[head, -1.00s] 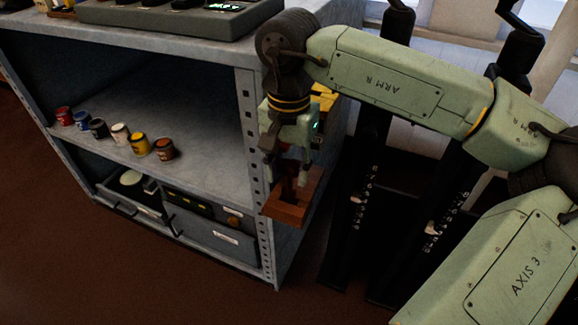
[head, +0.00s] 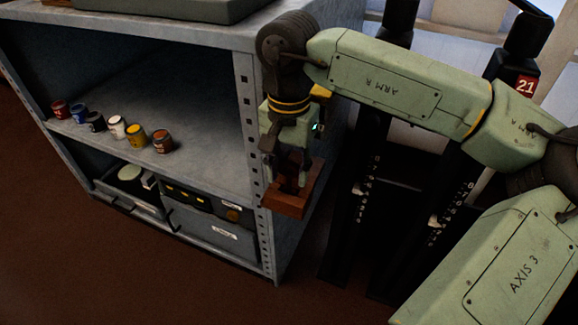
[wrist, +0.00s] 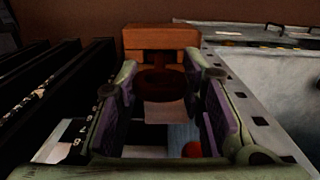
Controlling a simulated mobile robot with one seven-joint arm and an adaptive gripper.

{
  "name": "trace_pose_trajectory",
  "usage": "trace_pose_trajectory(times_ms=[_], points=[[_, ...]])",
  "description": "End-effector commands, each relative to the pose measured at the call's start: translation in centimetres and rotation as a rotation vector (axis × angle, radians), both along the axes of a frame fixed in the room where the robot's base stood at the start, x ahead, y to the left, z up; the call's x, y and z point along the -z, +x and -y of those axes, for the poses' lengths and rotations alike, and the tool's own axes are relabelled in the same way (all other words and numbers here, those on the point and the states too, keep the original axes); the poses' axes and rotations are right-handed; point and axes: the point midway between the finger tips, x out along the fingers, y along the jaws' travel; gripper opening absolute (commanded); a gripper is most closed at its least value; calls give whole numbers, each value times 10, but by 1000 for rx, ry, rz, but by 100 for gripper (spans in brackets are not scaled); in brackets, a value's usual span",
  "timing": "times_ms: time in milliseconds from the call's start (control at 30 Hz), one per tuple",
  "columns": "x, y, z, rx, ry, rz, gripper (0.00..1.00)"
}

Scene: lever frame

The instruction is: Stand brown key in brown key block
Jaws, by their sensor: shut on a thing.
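The brown key block (head: 287,204) is a reddish-brown wooden block beside the right front post of the grey shelf unit. My gripper (head: 287,180) is right over it, pointing down, with its fingertips close to its top. In the wrist view, my gripper (wrist: 165,95) has its purple-padded fingers on both sides of the dark brown key (wrist: 160,82) and is shut on it. The block (wrist: 160,38) shows just beyond the key. The key's lower end is hidden, so I cannot tell whether it is in the block.
The grey shelf unit (head: 200,115) stands to the left, its post close to my gripper. Several small paint pots (head: 117,127) line its middle shelf, with grey boxes (head: 210,232) below. Tall black posts (head: 360,190) stand to the right.

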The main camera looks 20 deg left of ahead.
Motion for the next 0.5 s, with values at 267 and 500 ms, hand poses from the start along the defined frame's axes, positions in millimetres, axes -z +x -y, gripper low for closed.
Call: trace_pose_trajectory(times_ms=[267,500], points=[[10,0,0,0,0,0,11],[17,0,0,0,0,0,11]])
